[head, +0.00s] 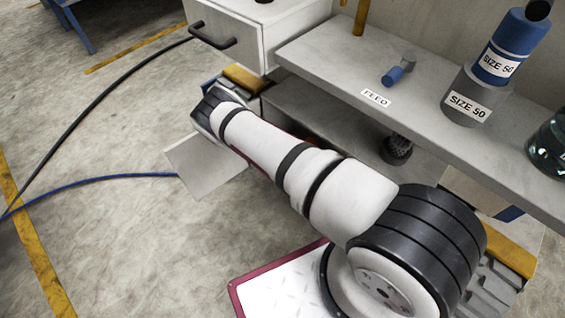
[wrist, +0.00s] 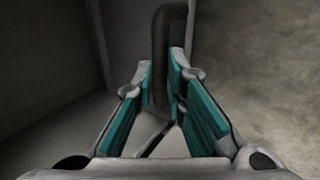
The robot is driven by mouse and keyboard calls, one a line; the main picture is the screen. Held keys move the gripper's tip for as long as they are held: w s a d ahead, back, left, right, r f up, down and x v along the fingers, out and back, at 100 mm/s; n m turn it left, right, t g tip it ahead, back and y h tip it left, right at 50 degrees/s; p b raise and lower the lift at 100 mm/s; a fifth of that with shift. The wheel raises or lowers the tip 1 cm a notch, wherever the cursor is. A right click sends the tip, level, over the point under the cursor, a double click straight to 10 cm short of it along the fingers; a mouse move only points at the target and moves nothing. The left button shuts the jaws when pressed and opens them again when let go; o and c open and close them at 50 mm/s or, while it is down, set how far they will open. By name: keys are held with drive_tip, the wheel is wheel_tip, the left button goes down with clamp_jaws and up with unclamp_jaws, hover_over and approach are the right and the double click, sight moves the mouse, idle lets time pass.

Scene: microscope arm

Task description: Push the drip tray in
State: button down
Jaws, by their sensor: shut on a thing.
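The drip tray appears to be the flat light-grey panel (head: 203,168) that sticks out below the bench, past the end of my arm in the head view. Its far side is hidden by my arm. My gripper (wrist: 163,78) is shut on a dark bar handle (wrist: 160,50) in the wrist view. The handle stands between the teal finger pads and bends right at its top. I cannot tell for sure that this handle belongs to the panel. In the head view my wrist hides the fingers and the handle.
A white drawer box with a black handle (head: 226,43) is at upper left. The bench top (head: 330,60) carries a blue tap by the FEED label (head: 376,98), a SIZE 50 bottle (head: 468,98) and a glass flask (head: 551,143). Hoses cross the open floor (head: 120,230) at left.

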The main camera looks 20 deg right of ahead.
drive_tip(key=d, duration=0.1)
drive_tip(key=w+d+b, duration=0.1)
drive_tip(key=d, duration=0.1)
drive_tip(key=shift+w+f, duration=0.1)
drive_tip(key=shift+w+d, duration=0.15)
drive_tip(key=shift+d, duration=0.15)
drive_tip(key=c, duration=1.6)
unclamp_jaws()
drive_tip(key=shift+d, duration=0.1)
drive_tip(key=shift+a+r, duration=0.2)
drive_tip(key=shift+r, duration=0.05)
drive_tip(key=v, duration=1.1)
drive_tip(key=shift+r, duration=0.25)
drive_tip(key=shift+a, duration=0.25)
